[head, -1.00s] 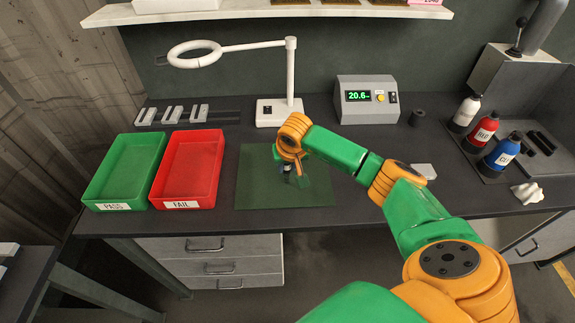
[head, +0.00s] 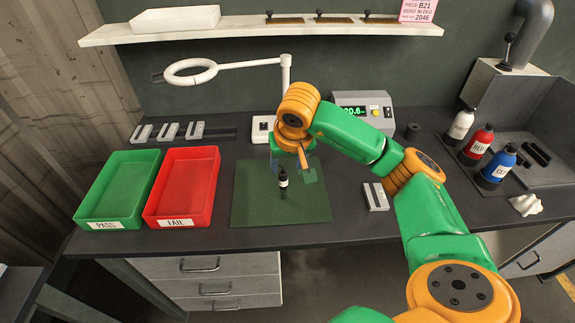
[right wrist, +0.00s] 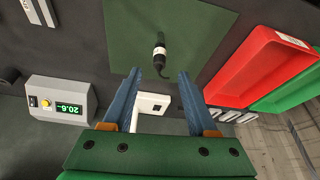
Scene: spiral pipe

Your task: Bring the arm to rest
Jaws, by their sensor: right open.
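My right arm reaches from the lower right over the bench. Its gripper (head: 293,167) is above the dark green mat (head: 250,205), fingers apart. In the right wrist view the blue fingers of the gripper (right wrist: 159,82) are apart with nothing held between them. A small black part with a white band (head: 283,179) is on the mat, below and apart from the gripper. It also shows beyond the fingertips in the right wrist view (right wrist: 159,54). My left gripper is not in view.
A green PASS tray (head: 88,214) and red FAIL tray (head: 150,206) stand left of the mat. A ring lamp (head: 190,72), a display box (head: 378,100) and a shelf (head: 250,28) are behind. A slotted grey block (head: 376,196) and several bottles (head: 497,165) stand right.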

